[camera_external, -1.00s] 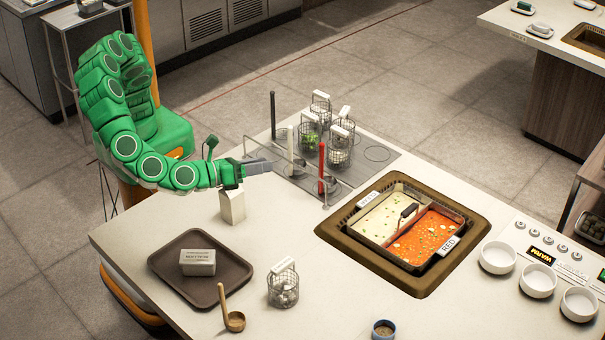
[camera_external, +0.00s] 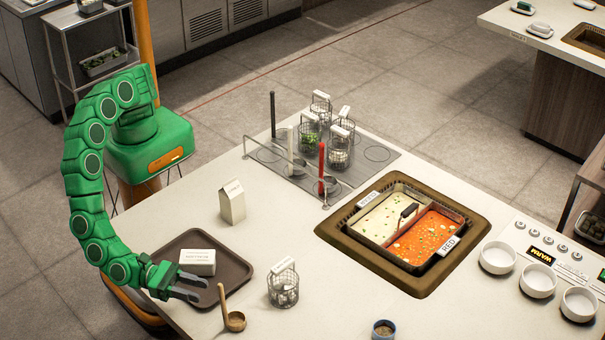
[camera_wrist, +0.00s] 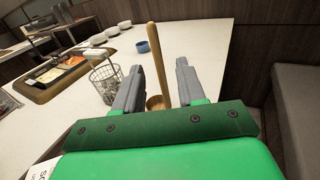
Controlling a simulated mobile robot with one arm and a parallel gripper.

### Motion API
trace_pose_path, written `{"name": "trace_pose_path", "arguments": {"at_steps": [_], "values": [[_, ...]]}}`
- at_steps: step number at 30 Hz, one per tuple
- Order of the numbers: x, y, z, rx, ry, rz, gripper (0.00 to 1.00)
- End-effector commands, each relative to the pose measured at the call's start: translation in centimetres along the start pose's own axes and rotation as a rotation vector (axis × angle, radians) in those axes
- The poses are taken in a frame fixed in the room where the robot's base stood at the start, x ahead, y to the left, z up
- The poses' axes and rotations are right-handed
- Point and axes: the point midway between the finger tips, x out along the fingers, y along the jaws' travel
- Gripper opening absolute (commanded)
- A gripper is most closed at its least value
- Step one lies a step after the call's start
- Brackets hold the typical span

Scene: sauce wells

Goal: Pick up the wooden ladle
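In the wrist view the ladle's handle (camera_wrist: 158,62) shows upright between the two open fingers of my gripper (camera_wrist: 158,75), beyond the fingertips. The ladle's bowl is partly hidden there by the fingers. The fingers do not appear to touch the handle.
A brown tray (camera_external: 237,268) with a white labelled box (camera_external: 198,262) lies under my gripper. A wire basket (camera_external: 283,288) stands right of the ladle. A small blue cup (camera_external: 383,329) is farther right. A white carton (camera_external: 232,203) stands behind the tray.

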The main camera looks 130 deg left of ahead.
Motion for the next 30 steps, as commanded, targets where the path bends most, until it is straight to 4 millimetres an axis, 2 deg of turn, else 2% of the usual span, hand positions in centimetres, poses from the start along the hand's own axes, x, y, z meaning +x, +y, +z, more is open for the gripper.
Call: {"name": "trace_pose_path", "arguments": {"at_steps": [11,21,30], "values": [[3.3,0.3,-0.1,-0.002,0.001,0.004,0.4],[7.3,0.6,-0.3,-0.002,0.0,0.005,0.4],[7.6,0.5,-0.3,-0.001,-0.001,0.002,0.4]]}}
